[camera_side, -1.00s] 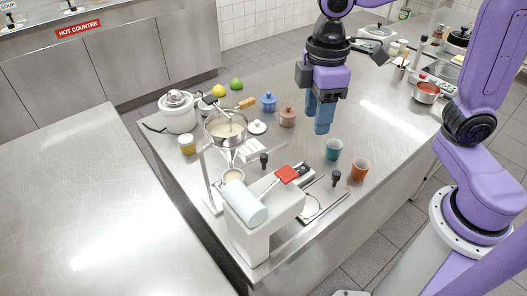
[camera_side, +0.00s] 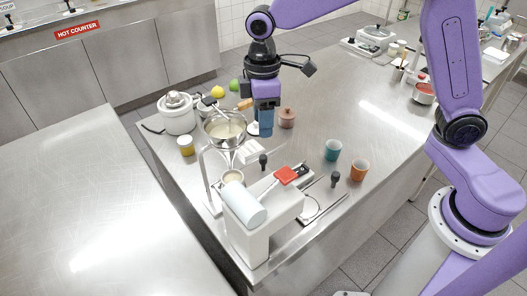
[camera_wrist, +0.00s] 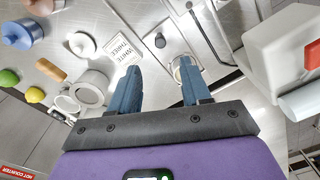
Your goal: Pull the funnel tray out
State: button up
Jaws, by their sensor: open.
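What looks like the funnel tray is a flat plate with an upright black knob (camera_side: 263,160) and a pale round cup-like part (camera_side: 232,177) near the white machine (camera_side: 258,222). In the wrist view the knob (camera_wrist: 160,40) stands just beyond my fingers, and the round part (camera_wrist: 187,68) is partly covered by the right finger. My gripper (camera_side: 265,132) points down, open and empty, above and behind the knob and apart from it. Its two blue fingers (camera_wrist: 159,70) show spread in the wrist view. The tray's join to the machine is hard to make out.
A pink lidded pot (camera_side: 287,118) stands behind. The table's right middle is clear.

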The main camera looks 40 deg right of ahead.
aim_at(264, 156)
notch_tip(264, 156, down, 10)
jog(key=shift+s+a, duration=0.1)
jog(key=shift+s, duration=0.05)
jog(key=shift+c, duration=0.3)
grip_shut()
